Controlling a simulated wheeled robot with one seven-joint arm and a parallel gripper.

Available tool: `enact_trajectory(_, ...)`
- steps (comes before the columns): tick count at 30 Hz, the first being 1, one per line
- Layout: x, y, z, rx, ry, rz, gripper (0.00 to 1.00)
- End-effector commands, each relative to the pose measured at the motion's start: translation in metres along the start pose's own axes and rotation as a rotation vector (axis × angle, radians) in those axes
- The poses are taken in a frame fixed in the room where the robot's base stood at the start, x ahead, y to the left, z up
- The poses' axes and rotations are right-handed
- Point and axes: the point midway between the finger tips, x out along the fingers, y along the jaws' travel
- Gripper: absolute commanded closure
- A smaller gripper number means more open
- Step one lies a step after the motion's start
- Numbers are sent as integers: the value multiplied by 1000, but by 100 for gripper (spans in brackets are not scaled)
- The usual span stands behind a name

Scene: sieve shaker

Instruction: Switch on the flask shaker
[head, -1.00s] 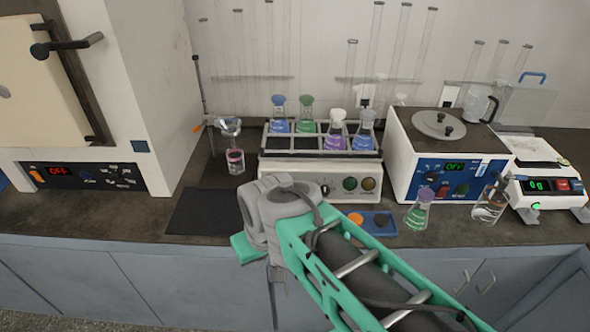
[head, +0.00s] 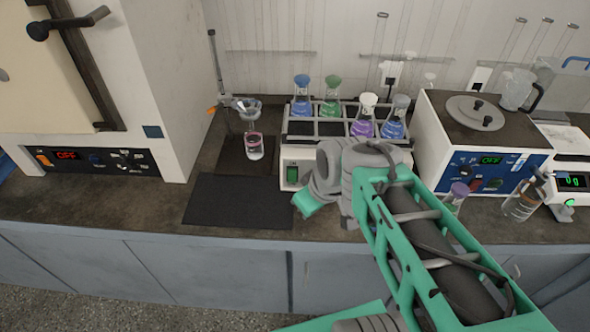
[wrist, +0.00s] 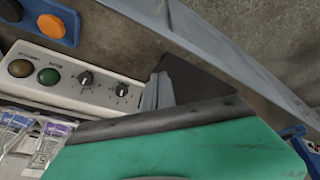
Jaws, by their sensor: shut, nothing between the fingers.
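The flask shaker (head: 300,153) is a white box on the bench with a rack of stoppered flasks holding blue, green and purple liquid. A dark green rocker switch (head: 292,174) shows at the left end of its front; I cannot tell its position. My gripper (head: 306,204) is shut and empty, just in front of and below that switch, with no contact visible. My arm hides the right part of the front. In the wrist view, the shaker's front panel (wrist: 62,72) shows knobs and two round buttons. My gripper's green body covers the lower middle there, hiding the switch.
A black mat (head: 238,202) lies left of my gripper. A glass beaker (head: 255,147) stands behind it. An oven stands left.

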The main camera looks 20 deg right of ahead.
Motion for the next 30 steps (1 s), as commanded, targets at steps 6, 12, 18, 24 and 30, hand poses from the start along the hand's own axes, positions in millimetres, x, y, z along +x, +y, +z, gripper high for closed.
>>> enact_trajectory(6,3,37,-46,-548,214,25,100)
enact_trajectory(12,5,44,-56,-693,275,58,100)
enact_trajectory(18,5,43,-56,-692,273,57,100)
enact_trajectory(24,22,41,-61,-692,272,52,100)
enact_trajectory(30,63,39,-72,-693,270,49,100)
